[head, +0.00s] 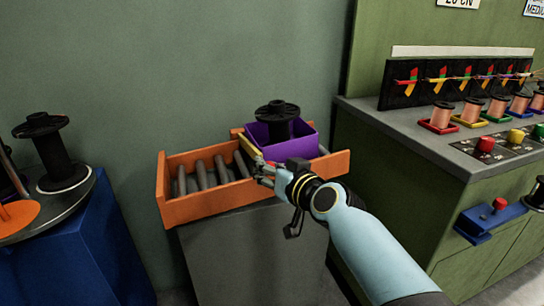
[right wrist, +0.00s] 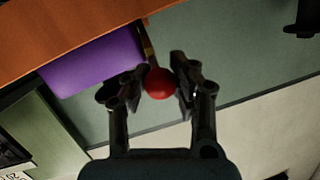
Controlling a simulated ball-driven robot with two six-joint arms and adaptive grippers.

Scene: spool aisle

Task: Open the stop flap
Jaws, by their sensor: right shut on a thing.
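A yellow bar (head: 249,146), which looks like the stop flap, lies across the orange roller track beside the purple bin (head: 297,160). In the right wrist view a red ball knob (right wrist: 159,84) on a thin dark stem sits between the fingers of my right gripper (right wrist: 160,82). The purple bin (right wrist: 95,65) is just behind it. My left gripper is out of view.
The orange track (head: 205,208) has bare grey rollers left of the bar. A black spool (head: 277,115) stands in the purple bin. A blue stand (head: 85,250) is at left, a green bench (head: 400,150) with copper spools at right.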

